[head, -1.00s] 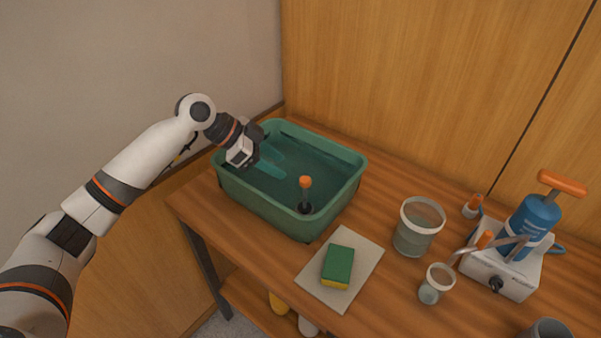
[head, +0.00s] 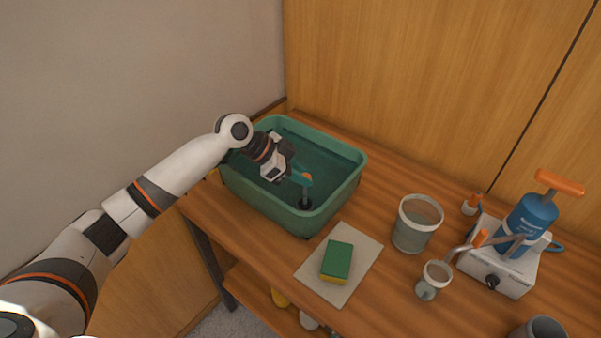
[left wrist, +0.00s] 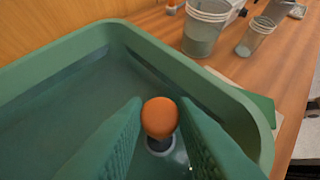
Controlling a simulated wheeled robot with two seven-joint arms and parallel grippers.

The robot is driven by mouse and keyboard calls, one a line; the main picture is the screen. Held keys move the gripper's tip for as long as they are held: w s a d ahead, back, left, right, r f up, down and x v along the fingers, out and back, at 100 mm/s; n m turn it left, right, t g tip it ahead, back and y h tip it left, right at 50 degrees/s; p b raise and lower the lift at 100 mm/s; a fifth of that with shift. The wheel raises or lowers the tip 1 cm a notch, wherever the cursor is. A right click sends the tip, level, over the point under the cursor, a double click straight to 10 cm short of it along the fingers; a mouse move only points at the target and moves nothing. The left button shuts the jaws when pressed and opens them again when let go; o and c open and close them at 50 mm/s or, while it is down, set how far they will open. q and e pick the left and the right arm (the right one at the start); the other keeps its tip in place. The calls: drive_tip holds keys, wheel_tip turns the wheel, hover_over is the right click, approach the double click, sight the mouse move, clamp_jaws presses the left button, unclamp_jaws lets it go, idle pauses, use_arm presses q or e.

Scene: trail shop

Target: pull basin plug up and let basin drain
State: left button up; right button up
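The green basin (head: 256,202) stands on the wooden table and holds water. The basin plug (head: 305,190) stands upright inside it, with an orange knob on a dark stem. My left gripper (head: 302,176) is over the basin at the plug's knob. In the left wrist view the orange knob (left wrist: 159,118) sits between the two green fingers of my left gripper (left wrist: 160,122). The fingers are apart, with a small gap visible beside the knob. The plug's dark base shows below the knob. My right gripper is not in view.
A green and yellow sponge (head: 337,260) lies on a pale mat (head: 359,262) in front of the basin. A clear bucket (head: 415,225), a small cup (head: 432,281) and a blue pump bottle (head: 528,220) on a white unit stand to the right. A wooden wall is behind.

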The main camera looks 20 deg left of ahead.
use_arm(q)
clamp_jaws()
drive_tip(key=shift+r, duration=0.15)
wheel_tip(320, 180, up, 3)
drive_tip(key=shift+p, duration=1.05)
drive_tip(key=shift+w, duration=0.15)
drive_tip(key=o, duration=0.8)
unclamp_jaws()
